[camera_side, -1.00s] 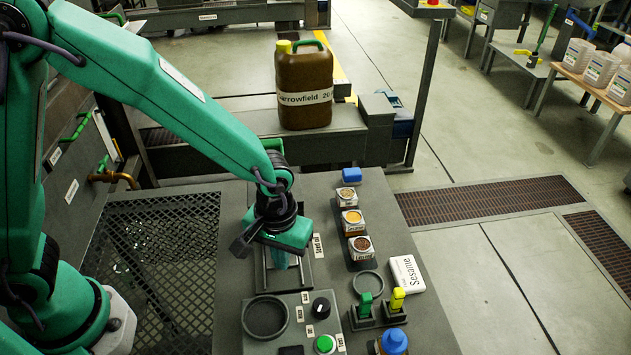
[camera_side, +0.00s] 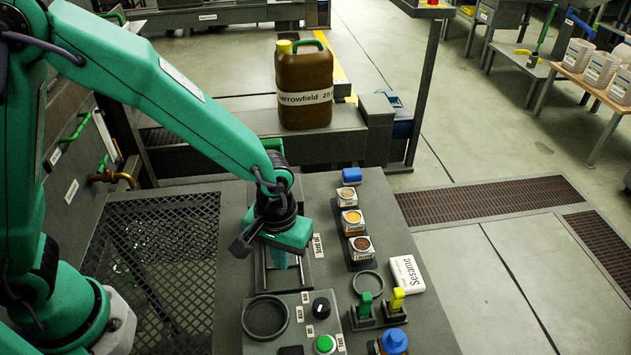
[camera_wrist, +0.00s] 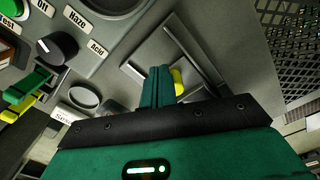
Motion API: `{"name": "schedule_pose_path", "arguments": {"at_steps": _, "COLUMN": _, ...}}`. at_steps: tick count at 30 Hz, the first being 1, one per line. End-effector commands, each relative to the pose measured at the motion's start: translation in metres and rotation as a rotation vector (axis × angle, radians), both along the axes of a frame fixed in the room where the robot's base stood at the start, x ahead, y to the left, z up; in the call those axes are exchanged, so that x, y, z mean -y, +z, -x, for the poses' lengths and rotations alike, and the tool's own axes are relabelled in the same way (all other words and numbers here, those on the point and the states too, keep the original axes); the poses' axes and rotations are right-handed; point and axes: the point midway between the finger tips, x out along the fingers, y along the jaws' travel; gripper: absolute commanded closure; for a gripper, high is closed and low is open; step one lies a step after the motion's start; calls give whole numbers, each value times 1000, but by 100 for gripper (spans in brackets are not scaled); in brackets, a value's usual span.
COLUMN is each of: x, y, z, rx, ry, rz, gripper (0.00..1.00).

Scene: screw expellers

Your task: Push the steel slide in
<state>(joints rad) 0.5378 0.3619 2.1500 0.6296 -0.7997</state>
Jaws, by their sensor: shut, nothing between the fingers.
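The steel slide's grey metal rails (camera_side: 305,272) lie on the bench beside the "Seed oil" label (camera_side: 318,246). The rails also show in the wrist view (camera_wrist: 193,52). My gripper (camera_side: 280,264) is shut and empty, pointing down over the rails. Its closed green fingers (camera_wrist: 158,72) reach in among the metal parts in the wrist view. A small yellow piece (camera_wrist: 178,82) shows right beside the fingers; I cannot tell if they touch it. My gripper hides much of the slide, so I cannot tell how far in it is.
A control panel with a black knob (camera_side: 321,307), a green button (camera_side: 325,344) and a round recess (camera_side: 265,317) is in front of the slide. Seed jars (camera_side: 352,221) stand to the right. Green and yellow levers (camera_side: 398,299) stand at front right. A brown jug (camera_side: 304,88) is behind.

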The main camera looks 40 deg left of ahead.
Motion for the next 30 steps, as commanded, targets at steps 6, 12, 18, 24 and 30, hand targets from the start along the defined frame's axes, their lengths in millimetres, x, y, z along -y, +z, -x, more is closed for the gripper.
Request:
{"name": "schedule_pose_path", "arguments": {"at_steps": 6, "x": 0, "y": 0, "z": 0, "rx": 0, "ry": 0, "rz": 0, "gripper": 100}}
{"name": "schedule_pose_path", "arguments": {"at_steps": 12, "x": 0, "y": 0, "z": 0, "rx": 0, "ry": 0, "rz": 0, "gripper": 100}}
{"name": "schedule_pose_path", "arguments": {"at_steps": 18, "x": 0, "y": 0, "z": 0, "rx": 0, "ry": 0, "rz": 0, "gripper": 100}}
{"name": "schedule_pose_path", "arguments": {"at_steps": 24, "x": 0, "y": -3, "z": 0, "rx": 0, "ry": 0, "rz": 0, "gripper": 100}}
{"name": "schedule_pose_path", "arguments": {"at_steps": 30, "x": 0, "y": -6, "z": 0, "rx": -1, "ry": 0, "rz": -1, "gripper": 100}}
